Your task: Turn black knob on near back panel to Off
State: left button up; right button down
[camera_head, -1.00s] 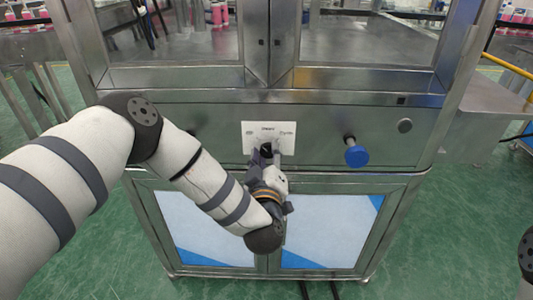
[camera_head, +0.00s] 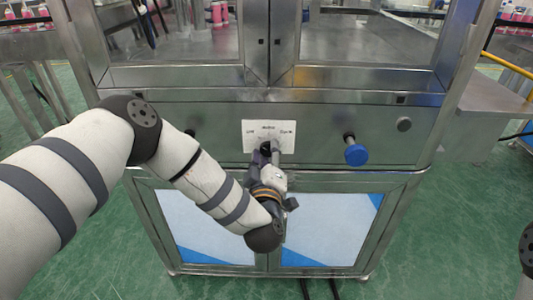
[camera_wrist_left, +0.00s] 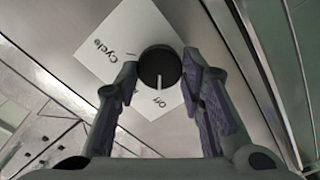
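The black knob (camera_wrist_left: 160,67) sits on a white label plate (camera_wrist_left: 112,42) on the steel panel. Its white mark points down in the left wrist view, at the word "Off". "Cycle" is printed farther up the plate. In the head view the plate (camera_head: 283,130) is on the cabinet front, and the knob (camera_head: 266,147) is partly hidden. My left gripper (camera_wrist_left: 160,68) has one finger on each side of the knob, fingertips at its edges; it appears shut on it. It also shows in the head view (camera_head: 266,154). My right gripper is out of view.
White-and-blue lower doors (camera_head: 330,225) are below.

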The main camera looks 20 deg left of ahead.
pick_arm(q)
jog(key=shift+o, duration=1.3)
jog(key=v, duration=0.7)
jog(key=shift+s, duration=0.3)
jog(key=shift+d, duration=0.1)
